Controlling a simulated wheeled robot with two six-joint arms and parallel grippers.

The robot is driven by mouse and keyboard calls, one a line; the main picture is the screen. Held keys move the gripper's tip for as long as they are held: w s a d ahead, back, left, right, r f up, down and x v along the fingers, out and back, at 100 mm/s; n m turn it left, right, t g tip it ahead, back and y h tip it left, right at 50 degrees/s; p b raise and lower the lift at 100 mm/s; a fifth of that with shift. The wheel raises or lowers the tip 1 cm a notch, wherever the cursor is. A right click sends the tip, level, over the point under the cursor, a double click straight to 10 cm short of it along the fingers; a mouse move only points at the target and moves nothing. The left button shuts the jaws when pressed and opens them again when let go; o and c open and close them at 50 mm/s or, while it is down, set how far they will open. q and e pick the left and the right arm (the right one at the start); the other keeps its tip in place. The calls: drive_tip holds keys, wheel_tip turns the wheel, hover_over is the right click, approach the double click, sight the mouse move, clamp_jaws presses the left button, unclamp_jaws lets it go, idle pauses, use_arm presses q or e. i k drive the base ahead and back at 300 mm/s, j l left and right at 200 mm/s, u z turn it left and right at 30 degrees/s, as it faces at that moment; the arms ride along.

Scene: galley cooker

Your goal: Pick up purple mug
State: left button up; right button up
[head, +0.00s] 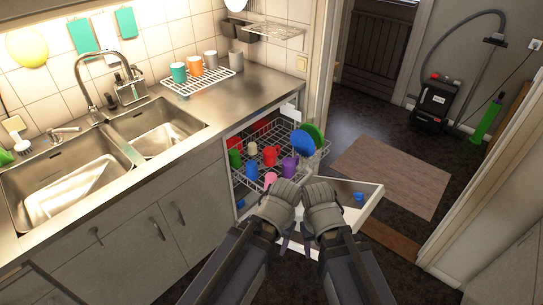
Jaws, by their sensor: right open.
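The purple mug (289,167) stands in the dish rack of the open dishwasher, at the right of the other mugs there and just left of the blue plate. My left gripper (286,242) and my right gripper (307,241) are side by side in front of the rack, nearer to me than the mug and apart from it. The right gripper is open and empty. The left gripper's fingers are small and dark, so their opening does not show.
The dishwasher rack (262,186) also holds a red mug (271,155), a blue mug (252,169), a pink mug (270,179), a blue plate (303,143) and a green plate (315,135). The dishwasher door (365,188) lies open below. Several cups stand on the counter rack (199,82).

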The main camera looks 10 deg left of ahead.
sight(290, 165)
drive_tip(key=i+l+z, duration=0.2)
drive_tip(key=i+l, duration=0.15)
drive_tip(key=i+l+z, duration=0.15)
drive_tip(key=i+l, duration=0.15)
drive_tip(key=i, duration=0.65)
